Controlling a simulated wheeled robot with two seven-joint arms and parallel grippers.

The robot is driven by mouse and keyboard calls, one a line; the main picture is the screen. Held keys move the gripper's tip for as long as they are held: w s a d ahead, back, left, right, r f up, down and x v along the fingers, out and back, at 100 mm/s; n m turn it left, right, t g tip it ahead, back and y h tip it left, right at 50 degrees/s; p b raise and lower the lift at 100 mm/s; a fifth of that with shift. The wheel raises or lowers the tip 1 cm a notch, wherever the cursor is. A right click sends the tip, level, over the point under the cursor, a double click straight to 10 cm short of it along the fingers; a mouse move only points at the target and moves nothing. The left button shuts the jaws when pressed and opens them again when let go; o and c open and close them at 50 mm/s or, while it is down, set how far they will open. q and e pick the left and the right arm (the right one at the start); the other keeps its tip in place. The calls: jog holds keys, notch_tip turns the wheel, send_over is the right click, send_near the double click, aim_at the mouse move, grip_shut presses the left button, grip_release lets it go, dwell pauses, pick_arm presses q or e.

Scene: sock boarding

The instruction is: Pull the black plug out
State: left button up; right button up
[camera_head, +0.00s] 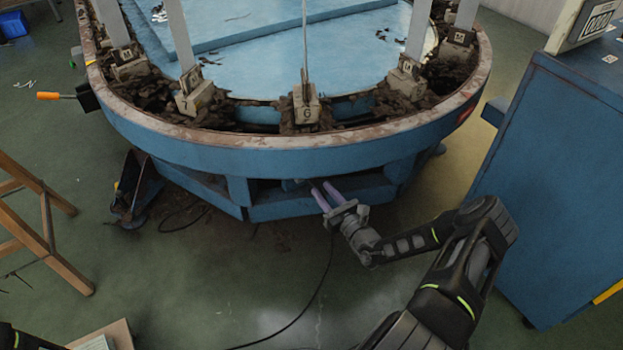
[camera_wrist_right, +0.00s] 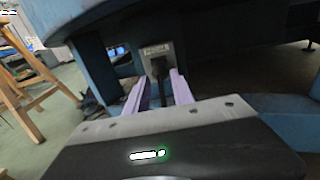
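The black plug (camera_wrist_right: 158,70) shows in the right wrist view, upright under a grey socket box (camera_wrist_right: 157,49) on the blue machine's underside. A dark cable hangs below the plug. My right gripper (camera_wrist_right: 159,79) is open, with its two pale purple fingers apart on either side of the plug and cable. I cannot tell whether the fingers touch the plug. In the head view, my right gripper (camera_head: 321,187) reaches under the machine's front rim, where the plug is hidden. My left gripper is not in view.
The oval blue machine (camera_head: 290,146) overhangs the gripper. A black cable (camera_head: 318,293) runs along the green floor. A blue cabinet (camera_head: 550,190) stands right, close to my right arm. A wooden stool (camera_head: 45,225) and a dustpan (camera_head: 133,190) are at left.

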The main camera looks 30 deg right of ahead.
aim_at(316, 183)
jog(key=shift+w+b, duration=0.95)
jog(key=shift+w, duration=2.6)
dwell(0.4)
jog(key=shift+s+p, duration=0.15)
jog(key=shift+p, duration=0.2)
dwell(0.4)
grip_shut()
jog(key=shift+o, duration=0.8)
grip_release()
jog(key=shift+d, duration=0.1)
jog(key=shift+s+r+p, duration=0.1)
jog(key=shift+s+p, duration=0.45)
jog(key=shift+s, duration=0.1)
jog(key=s+p, duration=0.3)
jog(key=s, duration=0.2)
jog(key=shift+s, duration=0.85)
